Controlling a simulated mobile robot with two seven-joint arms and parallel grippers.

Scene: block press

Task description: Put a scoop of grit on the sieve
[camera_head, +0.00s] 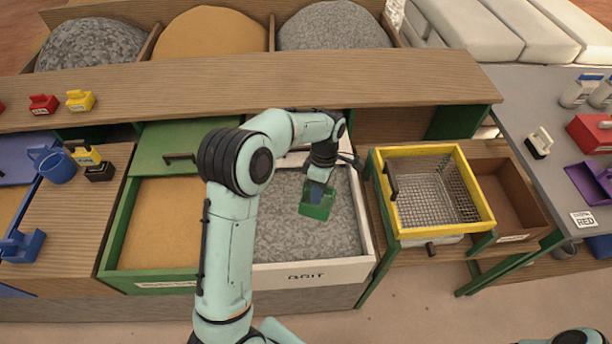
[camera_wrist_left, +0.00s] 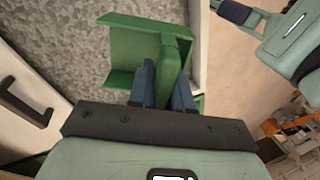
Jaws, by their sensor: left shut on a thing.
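A green scoop (camera_head: 316,208) is held by my left gripper (camera_head: 320,180) over the grit drawer. In the left wrist view the scoop (camera_wrist_left: 130,40) sits between the blue fingertips of my left gripper (camera_wrist_left: 165,85), which are shut on its handle. The grey grit (camera_head: 300,230) fills the open drawer labelled GRIT (camera_head: 312,275). The sieve (camera_head: 430,190) has a yellow frame around a wire mesh and stands to the right of the drawer. Its mesh looks bare.
An open drawer of tan sand (camera_head: 158,225) lies left of the grit. A brown wooden bin (camera_head: 512,195) stands right of the sieve. A wooden shelf (camera_head: 250,75) runs behind. A grey table (camera_head: 550,125) at the right holds a purple scoop (camera_head: 588,182) and a red box.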

